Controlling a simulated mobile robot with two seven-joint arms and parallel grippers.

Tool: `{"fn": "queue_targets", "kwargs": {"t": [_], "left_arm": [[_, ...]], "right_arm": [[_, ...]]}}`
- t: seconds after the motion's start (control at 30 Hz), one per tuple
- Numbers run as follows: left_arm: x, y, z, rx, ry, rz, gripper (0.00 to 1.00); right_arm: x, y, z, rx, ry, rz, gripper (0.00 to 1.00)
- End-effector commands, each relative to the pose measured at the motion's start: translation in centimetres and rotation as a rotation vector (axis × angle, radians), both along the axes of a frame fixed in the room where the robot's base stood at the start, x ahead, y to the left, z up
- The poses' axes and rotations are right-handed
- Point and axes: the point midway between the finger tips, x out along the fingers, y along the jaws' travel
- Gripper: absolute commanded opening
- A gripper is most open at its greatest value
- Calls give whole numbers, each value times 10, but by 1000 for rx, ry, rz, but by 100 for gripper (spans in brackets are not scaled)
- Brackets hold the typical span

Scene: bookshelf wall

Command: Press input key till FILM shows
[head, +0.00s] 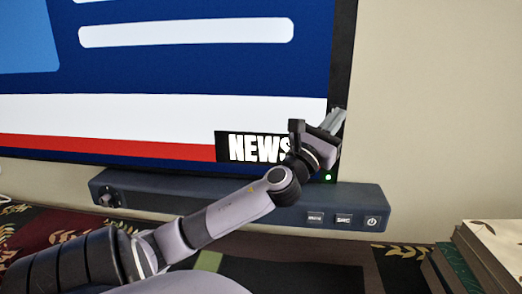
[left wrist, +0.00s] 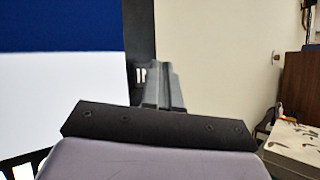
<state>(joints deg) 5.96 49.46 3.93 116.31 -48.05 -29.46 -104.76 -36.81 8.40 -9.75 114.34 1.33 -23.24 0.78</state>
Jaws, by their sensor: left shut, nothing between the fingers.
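A large screen (head: 160,110) shows a blue, white and red picture with the word NEWS on a black label (head: 240,147) at its lower right. Below it is a dark bar (head: 240,205) with small keys at its right end. One key (head: 314,217) has lettering too small to read surely, the middle key (head: 343,219) seems to read SRC, and the right key (head: 373,222) bears a power sign. My left gripper (head: 336,118) is shut and empty, in front of the screen's lower right edge, above the keys. Its fingers also show in the left wrist view (left wrist: 160,75). My right gripper is out of view.
A green light (head: 327,176) glows above the bar. A stack of books (head: 485,255) lies at the lower right. A patterned dark cloth (head: 40,228) covers the surface at left. Plain wall (head: 440,100) is right of the screen. A brown wooden piece (left wrist: 302,90) stands at the right in the wrist view.

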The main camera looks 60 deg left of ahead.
Motion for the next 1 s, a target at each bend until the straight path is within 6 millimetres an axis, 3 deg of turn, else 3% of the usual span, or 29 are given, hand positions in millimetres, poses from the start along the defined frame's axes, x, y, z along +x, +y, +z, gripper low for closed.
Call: {"fn": "queue_targets", "kwargs": {"t": [1.0], "left_arm": [[6, 7, 0, 0, 0, 0, 0]], "right_arm": [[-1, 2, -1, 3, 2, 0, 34]]}}
